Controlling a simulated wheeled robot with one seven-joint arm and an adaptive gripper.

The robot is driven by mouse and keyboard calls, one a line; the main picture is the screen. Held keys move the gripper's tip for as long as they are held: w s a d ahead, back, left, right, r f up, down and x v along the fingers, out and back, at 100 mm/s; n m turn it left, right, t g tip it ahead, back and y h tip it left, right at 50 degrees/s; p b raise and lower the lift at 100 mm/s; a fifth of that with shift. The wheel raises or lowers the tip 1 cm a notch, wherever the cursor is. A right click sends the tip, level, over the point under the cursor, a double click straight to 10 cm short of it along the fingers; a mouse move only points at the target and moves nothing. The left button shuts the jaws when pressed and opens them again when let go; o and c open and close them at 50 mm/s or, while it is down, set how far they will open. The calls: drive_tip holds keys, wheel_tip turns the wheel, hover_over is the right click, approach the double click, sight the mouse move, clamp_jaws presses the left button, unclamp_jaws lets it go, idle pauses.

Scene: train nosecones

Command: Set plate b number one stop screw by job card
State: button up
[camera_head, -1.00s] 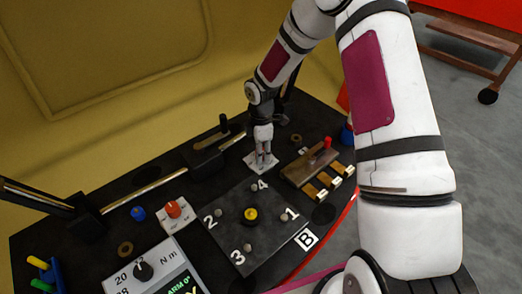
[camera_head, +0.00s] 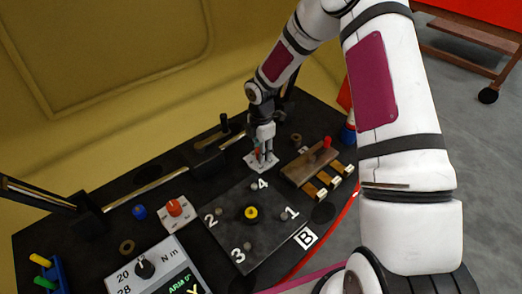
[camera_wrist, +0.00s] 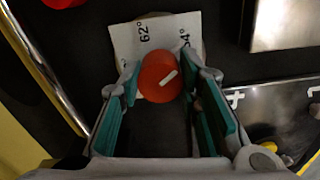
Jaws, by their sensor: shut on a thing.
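My gripper (camera_wrist: 160,85) is shut on a round orange-red knob (camera_wrist: 158,79) with a white pointer mark. The knob stands on a white card (camera_wrist: 127,42) printed with "62°" and a second, partly hidden angle. In the head view my gripper (camera_head: 263,155) points down over this card (camera_head: 251,168), just behind the dark plate (camera_head: 232,236). A "B" label (camera_head: 306,238) sits at that plate's front right edge. The plate carries numbered screws; the number one screw (camera_head: 283,216) is at its right, apart from my gripper. A yellow-topped hub (camera_head: 251,213) is in its middle.
A grey box with a dial (camera_head: 145,267) and an "ARM 0°" display stands front left. Beside it is another orange-red knob (camera_head: 174,208). A wooden block with brass pieces (camera_head: 310,168) lies to the right. A black bar stand (camera_head: 207,160) is left of my gripper.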

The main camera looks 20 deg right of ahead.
drive_tip(key=o, duration=1.1)
drive_tip(key=shift+o, duration=0.2)
wheel_tip(320, 180, up, 12)
drive_tip(key=s+d+r+m+t+h+p, duration=0.1)
drive_tip(key=s+r+m+p, duration=0.1)
drive_tip(key=s+r+m, duration=0.55)
drive_tip(key=s+d+r+m+t+h+p, duration=0.1)
drive_tip(key=s+r+m+p, duration=0.15)
drive_tip(key=s+r, duration=0.9)
drive_tip(key=s+r+m+t+y+p, duration=0.1)
drive_tip(key=s+r+m+p, duration=0.1)
drive_tip(key=s+r+m, duration=0.3)
drive_tip(key=s+a+r+m+t+y+p, duration=0.1)
drive_tip(key=s+r+m, duration=0.4)
drive_tip(key=s, duration=0.8)
wheel_tip(320, 180, up, 3)
drive_tip(key=shift+a+f+m+p, duration=0.2)
drive_tip(key=shift+a+m+p, duration=0.1)
drive_tip(key=shift+p, duration=0.6)
